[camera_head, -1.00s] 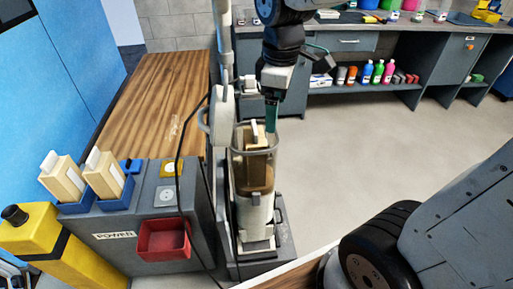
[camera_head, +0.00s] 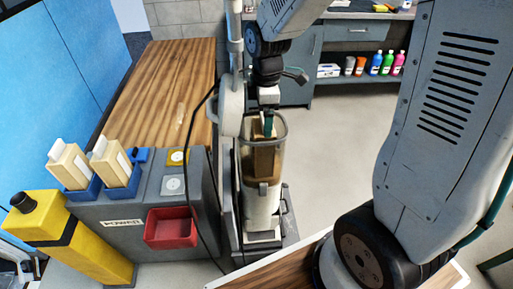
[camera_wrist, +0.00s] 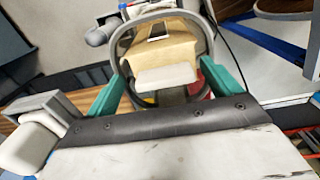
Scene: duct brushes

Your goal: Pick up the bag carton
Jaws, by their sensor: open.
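A tan carton with a white tab on top stands inside the clear canister (camera_head: 279,165) of an upright vacuum-like machine; I take it as the bag carton (camera_head: 264,160). In the wrist view the carton (camera_wrist: 168,47) shows inside the canister's round rim, its white tab toward me. My gripper (camera_head: 268,122) points down at the canister mouth, over the carton. In the wrist view its teal fingers (camera_wrist: 165,84) are spread, with the white tab between them and gaps on both sides. The carton's lower part is seen only dimly through the canister wall.
Two cream cartons (camera_head: 68,165) (camera_head: 111,161) stand in blue holders on the grey unit at left. A red bin (camera_head: 171,228) is on its front, beside a yellow canister (camera_head: 75,240). A dark cable hangs beside the machine. Floor to the right is clear.

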